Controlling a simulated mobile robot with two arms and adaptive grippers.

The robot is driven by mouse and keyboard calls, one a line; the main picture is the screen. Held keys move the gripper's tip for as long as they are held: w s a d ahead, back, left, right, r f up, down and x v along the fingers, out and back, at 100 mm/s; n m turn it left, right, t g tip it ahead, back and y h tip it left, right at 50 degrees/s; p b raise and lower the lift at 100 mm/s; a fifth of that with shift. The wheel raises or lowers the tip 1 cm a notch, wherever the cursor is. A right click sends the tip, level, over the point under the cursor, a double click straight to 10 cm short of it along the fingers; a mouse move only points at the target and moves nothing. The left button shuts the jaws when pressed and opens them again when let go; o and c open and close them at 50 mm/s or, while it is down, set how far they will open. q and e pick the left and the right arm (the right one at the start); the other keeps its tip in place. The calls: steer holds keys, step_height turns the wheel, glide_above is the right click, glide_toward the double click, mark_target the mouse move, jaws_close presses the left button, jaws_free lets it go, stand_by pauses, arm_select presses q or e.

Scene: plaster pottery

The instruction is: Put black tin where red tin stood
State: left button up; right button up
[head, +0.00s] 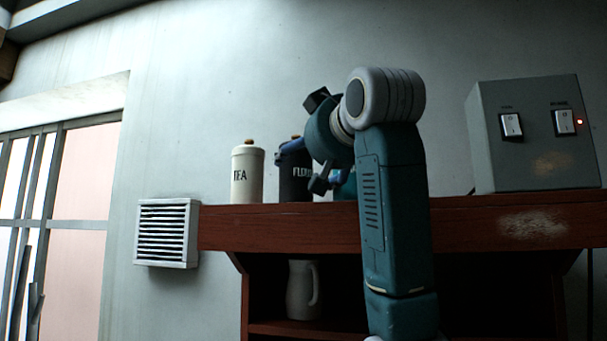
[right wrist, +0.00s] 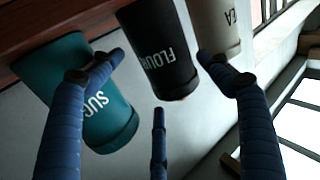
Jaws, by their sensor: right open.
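The black tin, lettered FLOUR (head: 295,180), stands upright on the shelf top; it also shows in the right wrist view (right wrist: 157,45), where the picture is upside down. My right gripper (head: 303,166) is in front of it, open, with its blue fingers spread around the tin's outline in the wrist view (right wrist: 160,82). I cannot tell whether a finger touches it. No red tin shows in either view. My left gripper is not in view.
A cream TEA tin (head: 246,178) stands left of the black tin. A teal tin (head: 346,187) stands to its right, partly hidden by my arm; its letters show in the wrist view (right wrist: 72,88). A grey switch box (head: 530,150) stands farther right on the shelf (head: 470,225). A pale jug (head: 302,290) stands below.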

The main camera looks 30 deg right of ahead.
steer(key=b+v, duration=0.2)
steer(key=v, duration=0.6)
steer(key=shift+b, duration=0.35)
steer(key=shift+w, duration=0.15)
